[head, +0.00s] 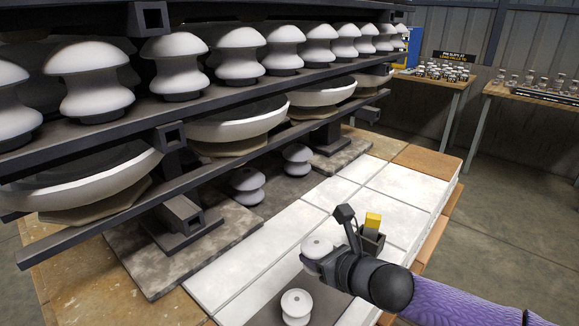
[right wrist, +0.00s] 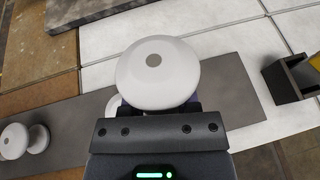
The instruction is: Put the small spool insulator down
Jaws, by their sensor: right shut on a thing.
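My right gripper (head: 325,262) is shut on a white small spool insulator (head: 317,246). My left gripper is not in view.
A black rack (head: 190,208) carries rows of large white insulators (head: 88,85). Two small spools (head: 247,180) (head: 297,155) stand beneath it. A small dark holder with a yellow block (head: 372,222) is right of the held spool. White tiles (head: 255,240) left of it are bare.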

